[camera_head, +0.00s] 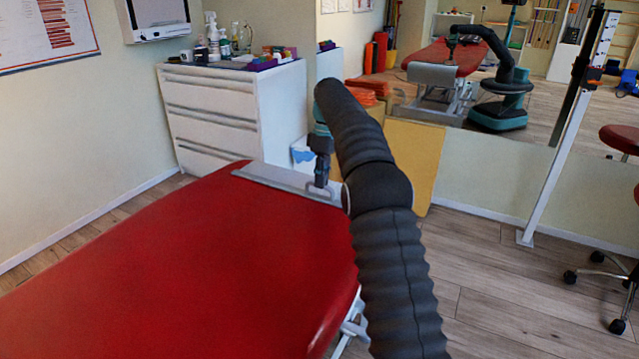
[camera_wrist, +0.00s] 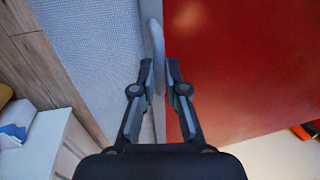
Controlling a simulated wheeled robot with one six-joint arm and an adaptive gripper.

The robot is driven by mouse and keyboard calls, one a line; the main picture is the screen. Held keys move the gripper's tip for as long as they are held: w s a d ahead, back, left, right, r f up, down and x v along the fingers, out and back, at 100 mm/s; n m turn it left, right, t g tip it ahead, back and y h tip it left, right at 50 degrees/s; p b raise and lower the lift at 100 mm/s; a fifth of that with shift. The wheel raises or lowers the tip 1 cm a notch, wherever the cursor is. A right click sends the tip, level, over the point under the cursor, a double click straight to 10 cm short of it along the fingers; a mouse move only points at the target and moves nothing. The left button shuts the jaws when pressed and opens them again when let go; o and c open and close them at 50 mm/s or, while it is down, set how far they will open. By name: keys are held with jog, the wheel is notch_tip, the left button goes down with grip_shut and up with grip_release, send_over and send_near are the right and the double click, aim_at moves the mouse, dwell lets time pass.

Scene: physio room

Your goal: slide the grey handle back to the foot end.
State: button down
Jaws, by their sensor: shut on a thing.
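The red treatment couch (camera_head: 190,265) fills the lower left of the head view. A flat grey strip (camera_head: 265,179) lies across its far end. My gripper (camera_head: 320,186) points down at the right part of this strip. In the wrist view, the grey handle (camera_wrist: 155,40) is a rounded bar running up between the fingertips. My gripper (camera_wrist: 159,68) is shut on it. The red padding (camera_wrist: 240,70) lies to the right of the handle and a pale grey textured surface (camera_wrist: 95,45) to the left. My fingers hide part of the handle.
A white drawer cabinet (camera_head: 235,110) with bottles and small items stands behind the couch. A yellow panel (camera_head: 415,160) is behind my arm. A mirror (camera_head: 540,100) reflects the couch and me. A white upright post (camera_head: 560,150) and a red stool (camera_head: 622,138) stand right, with clear floor between.

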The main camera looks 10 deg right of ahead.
jog(key=shift+w+d, duration=0.3)
jog(key=shift+w, duration=0.2)
jog(key=shift+w+d, duration=0.3)
jog(key=shift+w, duration=0.2)
jog(key=c, duration=1.2)
grip_release()
jog(key=shift+a, duration=0.15)
jog(key=shift+d, duration=0.2)
